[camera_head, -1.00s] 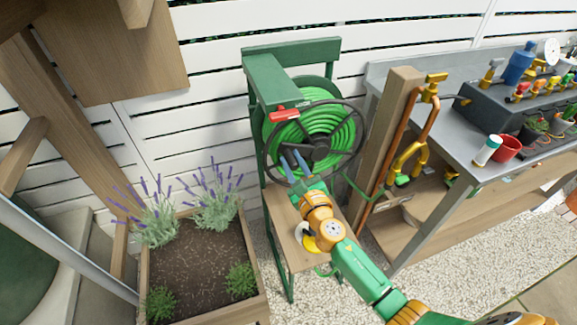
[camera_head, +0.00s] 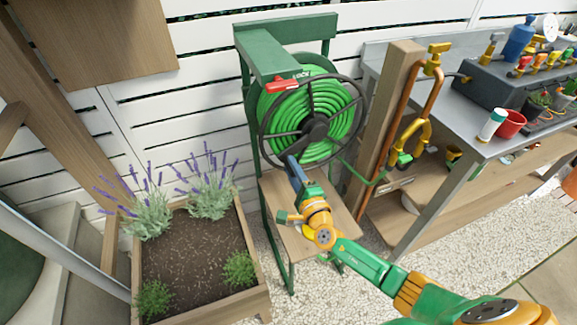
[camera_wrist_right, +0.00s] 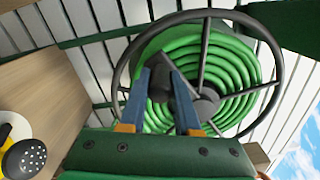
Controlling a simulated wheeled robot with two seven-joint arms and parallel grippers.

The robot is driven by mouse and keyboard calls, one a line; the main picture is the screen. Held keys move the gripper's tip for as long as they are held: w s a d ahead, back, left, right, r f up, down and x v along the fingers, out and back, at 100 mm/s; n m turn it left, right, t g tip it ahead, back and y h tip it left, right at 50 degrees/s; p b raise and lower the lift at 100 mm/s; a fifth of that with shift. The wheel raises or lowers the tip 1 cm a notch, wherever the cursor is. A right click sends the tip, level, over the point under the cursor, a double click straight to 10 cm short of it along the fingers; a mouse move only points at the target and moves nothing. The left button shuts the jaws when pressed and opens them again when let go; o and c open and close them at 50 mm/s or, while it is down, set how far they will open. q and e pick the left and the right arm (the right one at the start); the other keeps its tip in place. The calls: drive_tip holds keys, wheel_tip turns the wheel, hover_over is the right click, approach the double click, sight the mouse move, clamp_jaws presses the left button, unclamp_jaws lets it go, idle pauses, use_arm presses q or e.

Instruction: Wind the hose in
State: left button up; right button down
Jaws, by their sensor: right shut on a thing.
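The hose reel wheel (camera_head: 314,127), dark with spokes, stands upright in a green frame (camera_head: 240,60). Green hose (camera_head: 335,94) lies coiled behind it. A length of hose (camera_head: 366,179) runs from the reel's lower right toward the workbench. My right gripper (camera_head: 292,160) is at the lower left of the wheel. In the wrist view its blue fingers (camera_wrist_right: 163,85) are shut on the wheel's dark handle (camera_wrist_right: 160,90). A red lever (camera_head: 283,85) marked LOCK sits at the reel's upper left. My left gripper is not in view.
A planter (camera_head: 262,295) with lavender stands left of the reel. A wooden post (camera_head: 385,120) and a grey workbench (camera_head: 445,120) stand to the right. A round, perforated spray head (camera_wrist_right: 25,158) shows at the wrist view's lower left. Gravel covers the ground.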

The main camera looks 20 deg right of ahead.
drive_tip(key=d+f+n+b, duration=0.3)
drive_tip(key=d+f+n, duration=0.1)
drive_tip(key=d+n, duration=0.1)
drive_tip(key=shift+f+n, duration=0.35)
drive_tip(key=shift+n, duration=0.25)
drive_tip(key=shift+d, duration=0.3)
drive_tip(key=c, duration=0.6)
unclamp_jaws()
drive_tip(key=shift+w, duration=0.1)
